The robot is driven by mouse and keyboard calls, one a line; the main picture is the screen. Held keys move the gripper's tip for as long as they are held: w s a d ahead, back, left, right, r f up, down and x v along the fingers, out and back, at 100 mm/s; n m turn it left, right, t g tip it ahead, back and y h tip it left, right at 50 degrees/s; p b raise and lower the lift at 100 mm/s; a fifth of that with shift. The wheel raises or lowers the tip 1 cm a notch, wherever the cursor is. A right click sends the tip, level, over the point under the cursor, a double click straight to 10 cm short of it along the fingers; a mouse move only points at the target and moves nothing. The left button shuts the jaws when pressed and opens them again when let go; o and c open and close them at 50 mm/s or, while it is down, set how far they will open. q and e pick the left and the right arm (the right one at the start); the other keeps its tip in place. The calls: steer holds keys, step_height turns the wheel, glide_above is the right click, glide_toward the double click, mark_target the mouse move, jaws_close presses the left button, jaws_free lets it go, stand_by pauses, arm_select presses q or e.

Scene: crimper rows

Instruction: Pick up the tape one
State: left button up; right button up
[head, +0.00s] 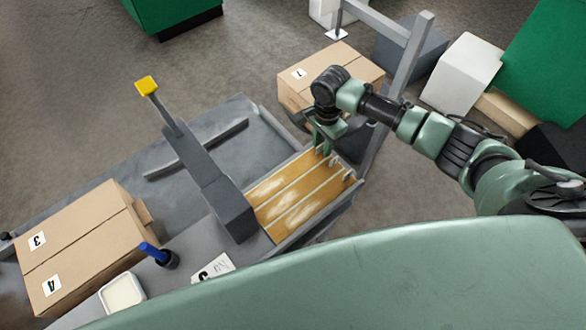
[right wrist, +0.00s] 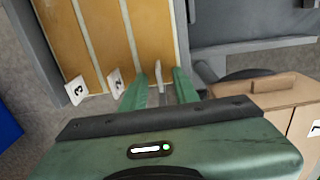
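I cannot make out a roll of tape in either view. A sloped rack (head: 263,190) with several wood-coloured lanes stands at the middle of the head view. Its lanes (right wrist: 100,37) also fill the upper left of the right wrist view, with small tags marked 3 (right wrist: 75,90) and 2 (right wrist: 116,82) at their ends. My right gripper (head: 324,147) is at the rack's upper right end. In the wrist view its two green fingers (right wrist: 161,83) are apart, with a thin pale upright piece (right wrist: 160,76) between them; contact is not clear. My left gripper is not in view.
Numbered cartons stand behind the rack (head: 328,75) and at the left (head: 83,246). A grey post with a yellow top (head: 147,87) rises left of the rack. A blue-handled tool (head: 154,252), a white dish (head: 122,294) and a card (head: 213,268) are nearer me.

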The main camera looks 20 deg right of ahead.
jaws_close()
